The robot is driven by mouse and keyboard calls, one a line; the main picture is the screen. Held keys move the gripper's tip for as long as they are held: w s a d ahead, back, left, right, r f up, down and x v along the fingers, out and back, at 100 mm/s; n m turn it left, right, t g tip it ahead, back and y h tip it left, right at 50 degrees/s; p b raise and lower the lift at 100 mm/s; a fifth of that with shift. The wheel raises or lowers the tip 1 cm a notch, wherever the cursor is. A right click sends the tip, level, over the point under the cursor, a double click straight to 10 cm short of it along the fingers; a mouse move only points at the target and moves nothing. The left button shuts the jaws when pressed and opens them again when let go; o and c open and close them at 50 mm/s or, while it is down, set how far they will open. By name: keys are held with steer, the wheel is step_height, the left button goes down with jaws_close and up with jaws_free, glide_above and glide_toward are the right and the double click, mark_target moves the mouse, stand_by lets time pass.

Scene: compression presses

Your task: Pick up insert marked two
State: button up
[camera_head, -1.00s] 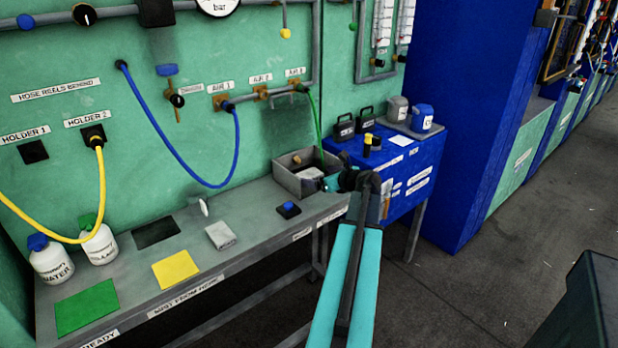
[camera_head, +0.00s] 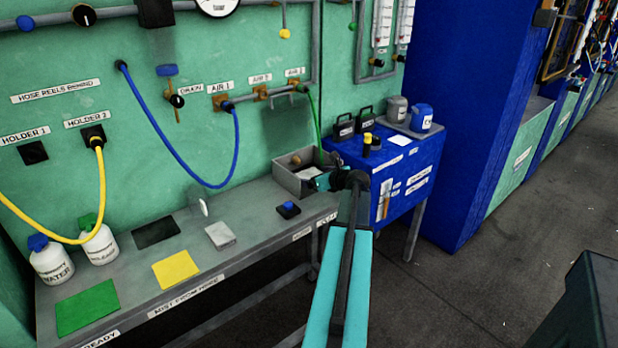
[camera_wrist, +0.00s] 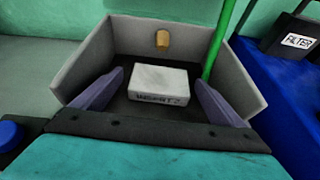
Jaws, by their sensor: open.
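The insert marked two (camera_wrist: 158,84) is a pale block with "INSERT 2" on its front face. It lies inside an open-topped grey bin (camera_wrist: 232,75) on the bench. My gripper (camera_wrist: 160,98) is open, its two purple fingers at the left and right of the insert in the wrist view, with gaps showing on both sides. I cannot tell how far the fingertips are above the bin floor. In the head view the bin (camera_head: 290,182) stands at the bench's right end, and my gripper (camera_head: 318,182) is at its right front, partly hiding the inside.
A small tan cylinder (camera_wrist: 162,40) is at the bin's back wall. A green hose (camera_wrist: 222,45) hangs down at the bin's right side. A blue cabinet (camera_head: 395,165) with cans stands to the right. A blue-topped button (camera_head: 288,209) sits on the bench left of my arm.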

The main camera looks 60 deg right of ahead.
mark_target(312, 175)
steer(key=c, duration=1.4)
steer(key=shift+r, duration=0.1)
steer(key=shift+c, duration=0.2)
steer(key=shift+r, duration=1.8)
steer(key=s+a+r+b, duration=0.1)
steer(key=s+a, duration=0.8)
steer(key=s, duration=0.4)
steer(key=shift+a+r, duration=0.15)
steer(key=shift+a, duration=0.05)
